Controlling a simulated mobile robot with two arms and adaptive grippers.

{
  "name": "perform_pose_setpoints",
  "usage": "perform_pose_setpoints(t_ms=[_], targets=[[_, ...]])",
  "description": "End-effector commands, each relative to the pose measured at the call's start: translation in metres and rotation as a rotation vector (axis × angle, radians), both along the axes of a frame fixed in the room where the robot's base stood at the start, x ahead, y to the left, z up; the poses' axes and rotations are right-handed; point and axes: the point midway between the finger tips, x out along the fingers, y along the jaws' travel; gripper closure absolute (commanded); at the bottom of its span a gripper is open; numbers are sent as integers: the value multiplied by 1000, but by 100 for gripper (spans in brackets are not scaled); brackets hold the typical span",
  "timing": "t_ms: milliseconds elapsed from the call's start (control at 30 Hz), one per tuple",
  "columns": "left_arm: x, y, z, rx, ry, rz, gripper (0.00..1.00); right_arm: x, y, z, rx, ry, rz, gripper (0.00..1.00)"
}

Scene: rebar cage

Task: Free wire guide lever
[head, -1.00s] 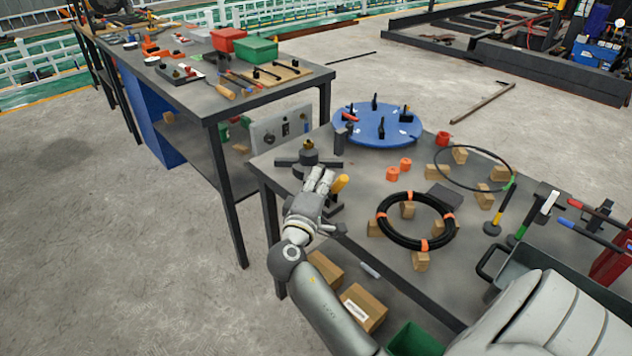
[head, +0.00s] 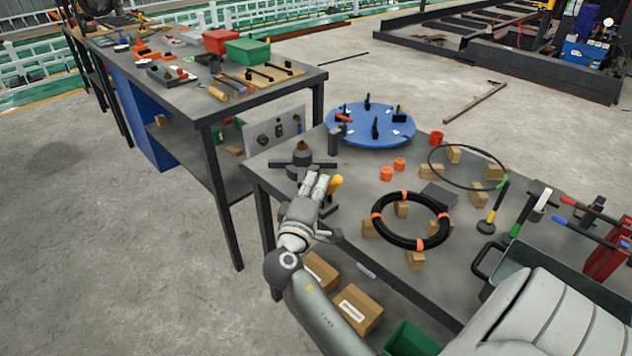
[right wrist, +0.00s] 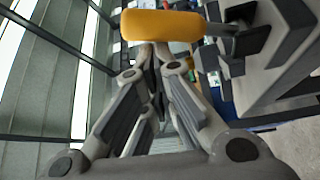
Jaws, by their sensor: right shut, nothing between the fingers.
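The lever shows as a yellow handle (head: 335,184) at the near left corner of the front bench, beside a dark grey fixture (head: 304,161) with crossed arms. In the right wrist view the yellow handle (right wrist: 165,25) lies across the top, just beyond my fingertips, with its thin shaft running right to dark grey blocks. My right gripper (head: 319,180) is at the left of the handle in the head view. Its fingers are shut with nothing between them, and the tips (right wrist: 152,50) are close to the handle; I cannot tell whether they touch. My left gripper is not in view.
The front bench (head: 347,213) holds a blue round plate (head: 370,124), orange pieces (head: 386,173), a black coil (head: 410,243) on wooden blocks and a thin wire ring (head: 431,165). A second bench (head: 193,109) stands behind left. Open floor lies at left.

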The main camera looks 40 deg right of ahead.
Motion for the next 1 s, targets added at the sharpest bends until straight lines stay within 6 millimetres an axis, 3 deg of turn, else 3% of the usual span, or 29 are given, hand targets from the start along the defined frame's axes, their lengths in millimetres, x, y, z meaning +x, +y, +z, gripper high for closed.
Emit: perform_pose_setpoints(t_ms=[500, 700, 1000], targets=[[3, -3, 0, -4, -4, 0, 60, -55, 80, -10, 3, 4, 1, 100], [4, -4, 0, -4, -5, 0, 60, -64, 93, -9, 2, 1, 0, 100], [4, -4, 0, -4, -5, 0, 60, -64, 95, -9, 1, 1, 0, 100]])
